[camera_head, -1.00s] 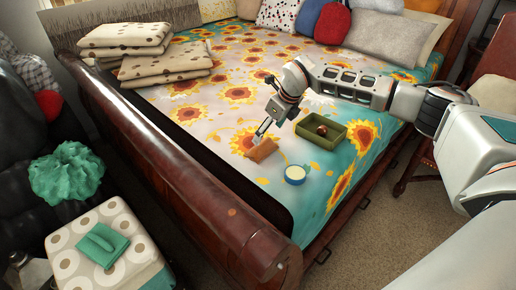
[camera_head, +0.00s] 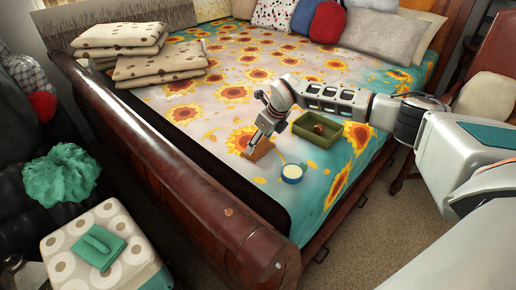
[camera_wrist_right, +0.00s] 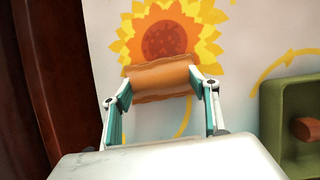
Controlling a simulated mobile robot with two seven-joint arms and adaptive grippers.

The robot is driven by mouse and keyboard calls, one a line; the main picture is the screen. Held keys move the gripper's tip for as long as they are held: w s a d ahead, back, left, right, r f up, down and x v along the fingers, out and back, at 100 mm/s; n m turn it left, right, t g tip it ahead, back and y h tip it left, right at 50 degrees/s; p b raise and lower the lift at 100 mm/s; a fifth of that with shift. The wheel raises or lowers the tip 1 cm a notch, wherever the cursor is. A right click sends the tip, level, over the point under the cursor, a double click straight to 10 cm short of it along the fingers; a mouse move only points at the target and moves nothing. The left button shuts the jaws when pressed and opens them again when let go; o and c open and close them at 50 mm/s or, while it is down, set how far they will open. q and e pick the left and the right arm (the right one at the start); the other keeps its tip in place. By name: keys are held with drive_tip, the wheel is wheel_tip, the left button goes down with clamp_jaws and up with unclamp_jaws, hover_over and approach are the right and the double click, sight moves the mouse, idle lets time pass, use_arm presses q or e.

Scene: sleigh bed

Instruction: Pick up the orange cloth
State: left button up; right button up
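The orange cloth (camera_head: 261,150) lies folded on the flowered bedspread, near the footboard. It also shows in the right wrist view (camera_wrist_right: 160,76), below a printed sunflower. My right gripper (camera_head: 254,145) is down at the cloth in the head view. In the wrist view its two fingers (camera_wrist_right: 161,84) are spread wide, one near each end of the cloth. The cloth looks flat between them, not squeezed. I cannot tell whether the fingertips touch it. Part of the cloth is hidden behind the gripper in the head view. My left gripper is not in view.
A green tray (camera_head: 318,140) holding a brown object (camera_head: 319,129) sits right of the cloth. A small round blue-rimmed container (camera_head: 292,173) is nearer. The dark wooden footboard (camera_head: 165,160) rises close on the left. Folded blankets (camera_head: 158,66) and pillows lie farther back.

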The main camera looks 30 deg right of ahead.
sight(259, 143)
drive_tip(key=shift+r, duration=0.1)
wheel_tip(259, 143, up, 20)
drive_tip(key=p, duration=0.1)
idle(0.7)
idle(2.4)
